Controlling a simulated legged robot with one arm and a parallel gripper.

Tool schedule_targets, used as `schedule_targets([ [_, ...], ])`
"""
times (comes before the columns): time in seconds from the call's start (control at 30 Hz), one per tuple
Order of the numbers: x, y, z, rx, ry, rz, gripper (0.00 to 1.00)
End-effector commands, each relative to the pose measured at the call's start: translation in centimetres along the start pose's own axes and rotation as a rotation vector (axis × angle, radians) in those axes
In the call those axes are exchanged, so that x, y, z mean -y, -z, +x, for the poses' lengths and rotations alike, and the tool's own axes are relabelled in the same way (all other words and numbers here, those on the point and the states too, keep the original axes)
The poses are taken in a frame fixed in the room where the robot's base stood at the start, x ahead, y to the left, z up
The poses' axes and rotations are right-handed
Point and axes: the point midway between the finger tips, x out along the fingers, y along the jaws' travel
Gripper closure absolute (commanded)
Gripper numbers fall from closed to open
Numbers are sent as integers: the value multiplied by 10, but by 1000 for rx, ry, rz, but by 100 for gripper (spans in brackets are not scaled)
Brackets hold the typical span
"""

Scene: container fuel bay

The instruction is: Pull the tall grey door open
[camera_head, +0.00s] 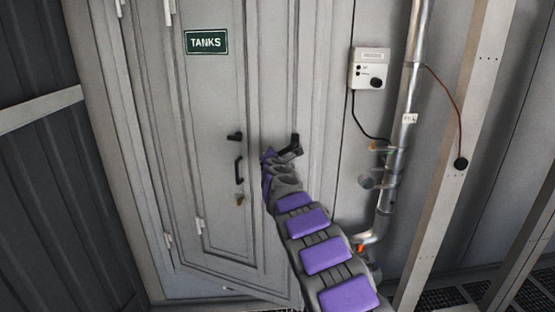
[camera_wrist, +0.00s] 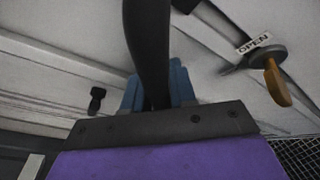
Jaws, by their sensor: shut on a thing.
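The tall grey door (camera_head: 218,110) bears a green TANKS sign (camera_head: 206,41), with pale hinges (camera_head: 199,225) on its left. Its lower edge slants; I cannot tell how far it stands open. My gripper (camera_head: 270,160) is at its right side. In the wrist view my gripper's blue fingertips (camera_wrist: 160,88) are shut around a black handle bar (camera_wrist: 148,45) that runs up out of view. In the head view, a dark angled piece (camera_head: 291,147) sits beside my gripper, and a black pull handle (camera_head: 238,169) shows left of it. The grip itself is hidden there.
A black latch (camera_head: 235,136) and an orange-yellow lever (camera_head: 240,199) are on the door; an OPEN label (camera_wrist: 254,43) is beside the lever. At right are a control box (camera_head: 369,68), a steel pipe (camera_head: 405,110) and a pale post (camera_head: 455,140).

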Motion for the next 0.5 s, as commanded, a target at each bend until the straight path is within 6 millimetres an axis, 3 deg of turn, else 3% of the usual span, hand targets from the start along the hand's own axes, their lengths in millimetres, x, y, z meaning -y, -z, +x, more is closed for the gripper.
schedule_targets([
  [0.2,-2,1,0,-2,-4,-2,100],
  [0.23,-2,1,0,-2,-4,-2,72],
  [0.43,-1,0,0,-1,-2,-1,53],
  [0.5,-1,0,0,-1,-1,-1,53],
])
